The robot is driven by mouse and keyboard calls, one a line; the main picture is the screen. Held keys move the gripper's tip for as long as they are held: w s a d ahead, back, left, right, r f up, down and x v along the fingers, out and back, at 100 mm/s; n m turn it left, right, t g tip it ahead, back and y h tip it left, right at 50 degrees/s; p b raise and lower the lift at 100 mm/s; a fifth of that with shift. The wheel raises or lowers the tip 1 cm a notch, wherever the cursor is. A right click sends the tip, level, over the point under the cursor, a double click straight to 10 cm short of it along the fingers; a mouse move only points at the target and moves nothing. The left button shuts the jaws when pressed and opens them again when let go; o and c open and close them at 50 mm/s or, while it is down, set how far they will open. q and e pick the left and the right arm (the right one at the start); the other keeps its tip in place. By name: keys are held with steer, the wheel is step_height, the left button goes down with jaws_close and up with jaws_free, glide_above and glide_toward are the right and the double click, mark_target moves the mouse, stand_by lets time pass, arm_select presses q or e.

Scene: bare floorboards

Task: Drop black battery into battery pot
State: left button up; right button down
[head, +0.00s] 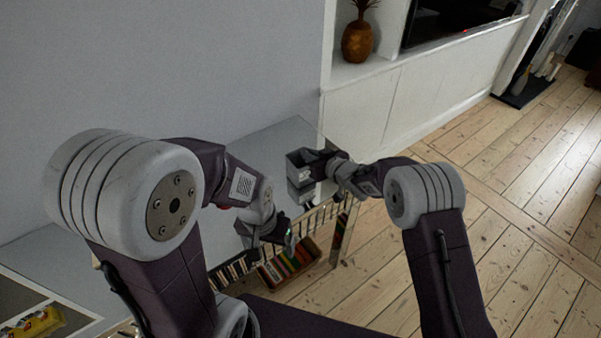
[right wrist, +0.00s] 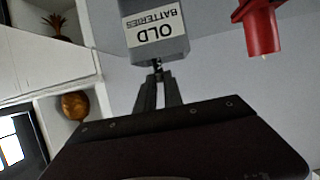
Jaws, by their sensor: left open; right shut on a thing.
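The battery pot is a small grey box (head: 298,168) on the shiny table top in the head view. In the right wrist view the pot (right wrist: 155,38) is at the top, with a white "OLD BATTERIES" label upside down. My right gripper (head: 320,160) is right beside the pot; its fingers (right wrist: 158,75) point at it. It is shut on a small dark thing at the fingertips, seemingly the black battery (right wrist: 157,64), mostly hidden. I cannot tell whether it is over the opening. My left gripper (head: 283,237) is open, low at the near table edge.
The glossy table top (head: 285,135) stands against a grey wall. Below its near edge is a rack with colourful items (head: 288,262). A red object (right wrist: 260,28) shows at the upper right of the right wrist view. A brown vase (head: 357,40) stands in a niche.

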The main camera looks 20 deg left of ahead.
steer(key=c, duration=1.4)
jaws_free()
steer(key=shift+d+r, duration=0.1)
steer(key=v, duration=0.9)
